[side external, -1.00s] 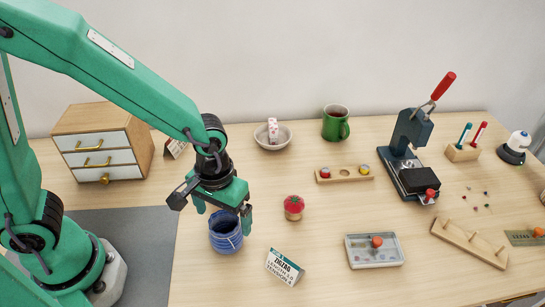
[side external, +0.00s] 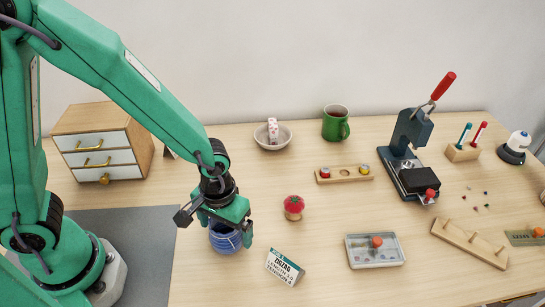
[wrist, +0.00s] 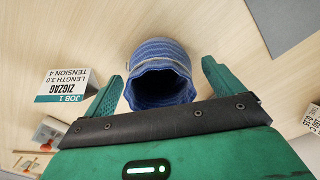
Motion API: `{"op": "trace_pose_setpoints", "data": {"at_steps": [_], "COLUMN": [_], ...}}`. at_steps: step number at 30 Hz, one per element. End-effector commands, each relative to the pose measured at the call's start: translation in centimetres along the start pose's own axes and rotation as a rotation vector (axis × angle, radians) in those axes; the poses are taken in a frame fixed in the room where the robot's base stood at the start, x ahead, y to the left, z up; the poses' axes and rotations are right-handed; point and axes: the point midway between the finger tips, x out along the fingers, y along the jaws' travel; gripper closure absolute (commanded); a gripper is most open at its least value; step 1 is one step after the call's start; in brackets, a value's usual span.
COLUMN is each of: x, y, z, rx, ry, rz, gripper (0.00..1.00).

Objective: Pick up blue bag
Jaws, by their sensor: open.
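The blue bag (side external: 225,239) stands on the wooden table, partly hidden behind my gripper in the side view. In the wrist view the bag (wrist: 158,72) is a striped blue pouch with its dark mouth open toward the camera. My gripper (side external: 226,236) is open and low over the bag. In the wrist view the two green fingers (wrist: 162,88) lie on either side of the bag's mouth, with a gap on each side. The bag appears nearer the fingertips' middle, and I cannot tell how low the fingers reach.
A tented ZIGZAG card (side external: 284,267) stands close at the bag's right. A red pincushion (side external: 293,207) is also to the right. A small drawer cabinet (side external: 103,144) is behind left, and a clear box (side external: 375,250) lies farther right. Bare table lies behind the bag.

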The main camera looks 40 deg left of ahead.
Motion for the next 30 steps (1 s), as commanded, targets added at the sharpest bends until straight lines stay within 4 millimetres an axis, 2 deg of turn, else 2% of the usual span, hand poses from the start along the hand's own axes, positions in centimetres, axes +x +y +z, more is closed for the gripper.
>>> {"op": "trace_pose_setpoints", "data": {"at_steps": [5, 8, 13, 23, 30], "x": [0.0, 0.0, 0.0, -0.1, -1.0], "y": [0.0, 0.0, 0.0, 0.0, 0.1], "z": [0.0, 0.0, 0.0, 0.0, -0.1], "rx": [0.000, 0.000, 0.000, 0.000, 0.000], "ry": [0.000, 0.000, 0.000, 0.000, 0.002], "rz": [0.000, 0.000, 0.000, 0.000, 0.002], "gripper": [0.07, 0.23, 0.55, 0.55, 0.55]}}
